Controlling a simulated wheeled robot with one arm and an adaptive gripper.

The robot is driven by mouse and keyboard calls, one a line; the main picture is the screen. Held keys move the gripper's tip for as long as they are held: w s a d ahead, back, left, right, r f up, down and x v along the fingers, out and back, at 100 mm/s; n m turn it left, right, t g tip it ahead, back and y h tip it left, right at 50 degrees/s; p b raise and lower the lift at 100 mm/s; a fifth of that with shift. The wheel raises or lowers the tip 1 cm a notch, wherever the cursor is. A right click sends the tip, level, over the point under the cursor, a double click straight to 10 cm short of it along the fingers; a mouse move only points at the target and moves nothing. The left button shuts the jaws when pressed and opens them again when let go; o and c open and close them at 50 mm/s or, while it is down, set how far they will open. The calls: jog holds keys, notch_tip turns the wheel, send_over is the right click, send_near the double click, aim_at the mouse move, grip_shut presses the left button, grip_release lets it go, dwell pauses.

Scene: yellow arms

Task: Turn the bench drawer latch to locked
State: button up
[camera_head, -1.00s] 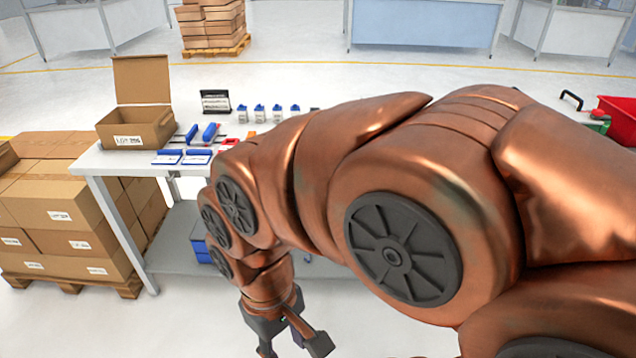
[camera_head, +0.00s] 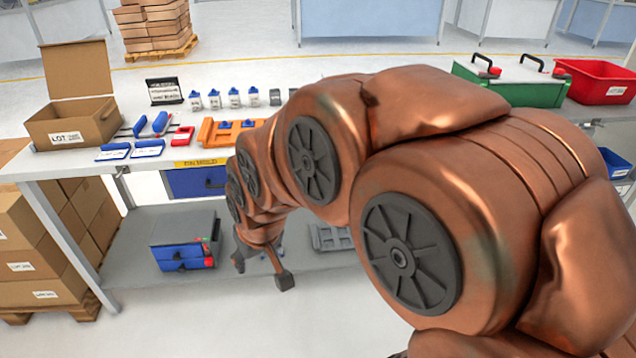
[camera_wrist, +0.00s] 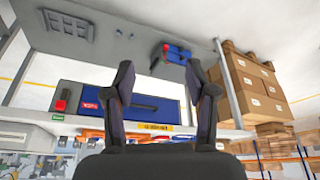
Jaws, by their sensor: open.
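The bench drawer (camera_head: 196,181) is a blue front under the bench top, partly hidden behind my arm. In the wrist view, which looks upside down, the drawer front (camera_wrist: 150,115) is blue with a dark handle bar and a red label. A red-ended lever (camera_wrist: 61,103) sits at its left end there, likely the latch; its setting is too small to tell. In the head view my arm hides that area. My gripper (camera_head: 262,271) is open and empty, in front of the bench and below the drawer's height. Its two fingers (camera_wrist: 160,75) show apart in the wrist view, overlapping the drawer front.
A grey box with blue drawers (camera_head: 184,242) and a grey tray (camera_head: 330,238) stand on the lower shelf (camera_head: 130,265). The bench top (camera_head: 75,164) holds an open carton (camera_head: 72,125), an orange rack (camera_head: 222,132), a green case (camera_head: 520,92) and a red bin (camera_head: 598,82). Stacked cartons (camera_head: 40,235) stand left.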

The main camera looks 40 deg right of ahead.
jog(key=w+d+f+m+t+h+b, duration=0.1)
jog(key=w+d+f+t+h+b, duration=0.2)
jog(key=w+d+b, duration=0.4)
jog(key=w+d+f+m+t+h+b, duration=0.1)
jog(key=w+d+f+m+t+b, duration=0.15)
jog(key=w+d+f+b, duration=0.55)
jog(key=d+r+m+t+h, duration=0.1)
jog(key=d+r+t+h, duration=0.1)
jog(key=d, duration=0.7)
jog(key=d+r+m+t+h, duration=0.1)
jog(key=d+h, duration=0.3)
jog(key=d, duration=0.5)
jog(key=shift+w+d+r+t, duration=0.25)
jog(key=shift+w+r+t, duration=0.25)
jog(key=shift+t, duration=0.35)
jog(key=p, duration=0.7)
jog(key=shift+w+d+p, duration=0.2)
jog(key=shift+w+p, duration=0.05)
jog(key=shift+p, duration=0.1)
jog(key=shift+f+p+x, duration=0.1)
jog(key=shift+p+x, duration=0.15)
jog(key=shift+x, duration=1.05)
jog(key=shift+f+p+x, duration=0.15)
jog(key=shift+p+x, duration=0.1)
jog(key=shift+x, duration=1.05)
